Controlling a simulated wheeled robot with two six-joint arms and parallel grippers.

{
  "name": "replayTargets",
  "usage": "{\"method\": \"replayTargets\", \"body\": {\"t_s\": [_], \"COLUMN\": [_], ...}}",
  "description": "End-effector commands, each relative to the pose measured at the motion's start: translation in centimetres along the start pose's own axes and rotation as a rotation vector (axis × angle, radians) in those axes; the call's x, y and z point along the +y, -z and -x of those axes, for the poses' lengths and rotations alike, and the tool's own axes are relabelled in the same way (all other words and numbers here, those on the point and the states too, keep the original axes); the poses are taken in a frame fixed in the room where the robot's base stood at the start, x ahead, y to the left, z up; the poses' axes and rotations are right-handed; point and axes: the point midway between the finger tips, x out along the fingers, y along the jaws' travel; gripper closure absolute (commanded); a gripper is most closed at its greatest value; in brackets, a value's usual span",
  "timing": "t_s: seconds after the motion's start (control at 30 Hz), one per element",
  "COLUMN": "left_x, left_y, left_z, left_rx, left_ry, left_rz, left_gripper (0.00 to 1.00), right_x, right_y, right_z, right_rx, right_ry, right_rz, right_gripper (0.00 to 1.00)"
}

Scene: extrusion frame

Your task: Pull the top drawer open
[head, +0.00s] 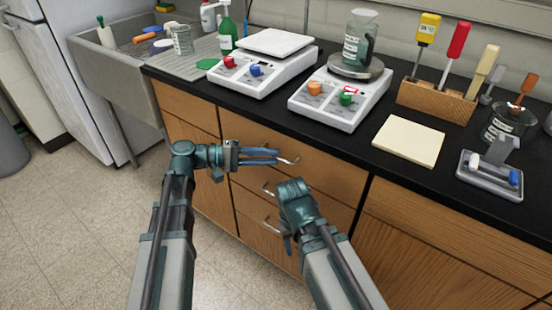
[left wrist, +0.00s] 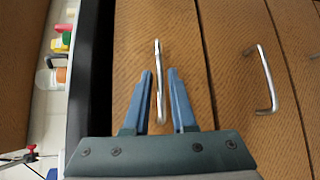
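The top drawer (head: 325,175) is a wooden front under the black counter, and it looks flush with the cabinet. Its metal bar handle (head: 290,160) also shows in the left wrist view (left wrist: 158,70). My left gripper (head: 278,156) has its blue fingers on either side of this handle. In the left wrist view the fingers (left wrist: 163,95) are apart, with the handle between them and a gap on the right side. My right gripper (head: 287,243) hangs lower, in front of the lower drawers, and its fingers are mostly hidden by its wrist.
Lower drawer handles (head: 268,189) stick out below. The black counter (head: 270,111) above holds two scales, a tool block (head: 435,100) and a small tray (head: 490,182). A sink (head: 110,75) is at the left. The floor (head: 90,230) in front is clear at the left.

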Motion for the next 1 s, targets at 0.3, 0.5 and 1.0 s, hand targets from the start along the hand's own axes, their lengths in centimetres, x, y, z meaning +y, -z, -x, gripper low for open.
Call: {"method": "replayTargets", "body": {"t_s": [0.3, 0.5, 1.0], "left_x": [0.0, 0.0, 0.0], "left_y": [0.0, 0.0, 0.0], "left_z": [-2.4, -2.5, -2.4], "left_rx": [-0.001, 0.000, 0.000], "left_ry": [0.001, 0.000, 0.001], "left_rz": [0.001, 0.001, 0.000], "left_gripper": [0.76, 0.76, 1.00], "right_x": [0.0, 0.0, 0.0], "right_y": [0.0, 0.0, 0.0], "right_z": [-0.3, -0.3, -0.3], "right_rx": [0.000, 0.000, 0.000], "right_ry": [0.000, 0.000, 0.000], "right_rz": [0.000, 0.000, 0.000], "right_gripper": [0.50, 0.50, 0.50]}}
